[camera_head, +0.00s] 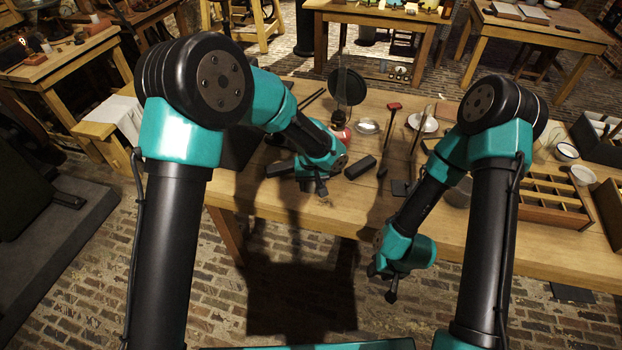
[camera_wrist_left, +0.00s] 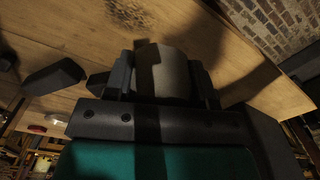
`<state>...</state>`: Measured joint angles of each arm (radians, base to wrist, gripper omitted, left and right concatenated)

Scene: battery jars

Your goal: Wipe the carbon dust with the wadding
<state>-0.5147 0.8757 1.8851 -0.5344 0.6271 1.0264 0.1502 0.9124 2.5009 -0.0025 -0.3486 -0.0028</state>
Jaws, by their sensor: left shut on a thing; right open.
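My left gripper (camera_head: 320,188) is low over the wooden table near its front edge. In the left wrist view the left gripper (camera_wrist_left: 165,75) is shut on a pale grey, rounded pad, the wadding (camera_wrist_left: 174,72), partly in shadow. In the head view the wadding is hidden by the gripper. A dark speckled patch, which looks like the carbon dust (camera_wrist_left: 128,12), lies on the wood just beyond the wadding in the wrist view. I cannot tell whether the wadding touches the table. My right gripper (camera_head: 385,282) is open and empty, in front of the table's edge over the brick floor.
A dark block (camera_head: 360,167) lies right of my left gripper; it also shows in the wrist view (camera_wrist_left: 54,76). A red-headed tool (camera_head: 391,112), a round black disc (camera_head: 347,87) and a white dish (camera_head: 424,123) stand farther back. A wooden compartment tray (camera_head: 545,195) is at right.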

